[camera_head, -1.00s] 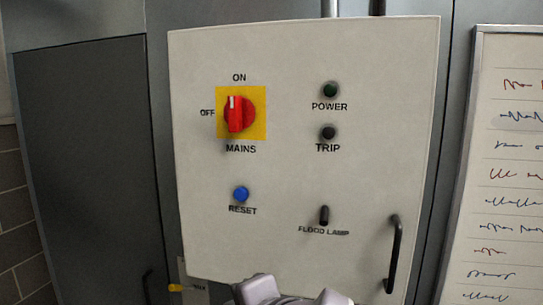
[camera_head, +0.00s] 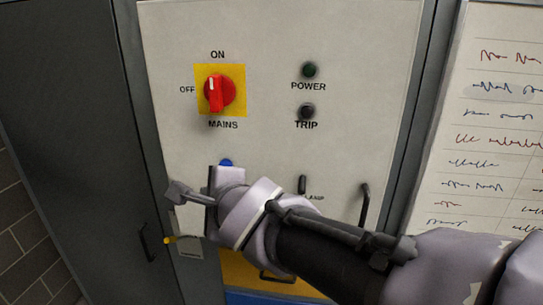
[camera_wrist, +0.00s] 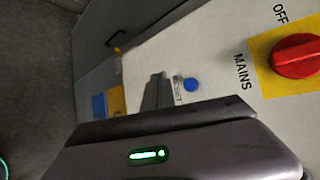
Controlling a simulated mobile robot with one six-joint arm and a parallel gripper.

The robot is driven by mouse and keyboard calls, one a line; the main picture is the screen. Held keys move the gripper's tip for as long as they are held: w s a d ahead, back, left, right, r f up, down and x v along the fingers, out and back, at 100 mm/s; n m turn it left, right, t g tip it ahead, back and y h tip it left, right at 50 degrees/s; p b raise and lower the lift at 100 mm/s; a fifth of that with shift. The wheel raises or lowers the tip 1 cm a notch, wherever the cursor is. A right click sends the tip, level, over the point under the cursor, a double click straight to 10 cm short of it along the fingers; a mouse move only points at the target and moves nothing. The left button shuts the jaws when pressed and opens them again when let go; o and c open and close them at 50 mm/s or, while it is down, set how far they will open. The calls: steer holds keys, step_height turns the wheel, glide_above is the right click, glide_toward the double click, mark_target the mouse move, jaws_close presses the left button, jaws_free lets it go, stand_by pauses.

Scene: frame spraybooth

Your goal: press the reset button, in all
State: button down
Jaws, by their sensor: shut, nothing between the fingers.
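The blue reset button (camera_head: 226,163) is on the light grey panel, below the red mains switch. My gripper (camera_head: 176,189) reaches in front of the panel's lower left, its fingers to the left of and a little below the button. My wrist hides the button's lower part and its RESET label. In the wrist view the whole button (camera_wrist: 191,85) shows just right of my shut, empty fingers (camera_wrist: 157,78), with the label between them. I cannot tell how far the fingertips are from the panel; no contact with the button shows.
The red mains switch (camera_head: 215,91) on its yellow plate stands upright, toward ON. The power lamp (camera_head: 309,70) and trip lamp (camera_head: 306,111) look dark. A flood lamp toggle (camera_head: 302,184) and a black handle (camera_head: 364,204) are at right. A whiteboard (camera_head: 490,130) stands beyond.

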steer(key=w+b, duration=0.1)
steer(key=w, duration=0.6)
steer(key=shift+w+d+b, duration=0.2)
steer(key=shift+d+b, duration=0.1)
stand_by(1.7)
steer(key=shift+w, duration=0.4)
steer(key=shift+w+d, duration=0.1)
steer(key=shift+w, duration=0.4)
stand_by(0.5)
steer(key=shift+s, duration=0.95)
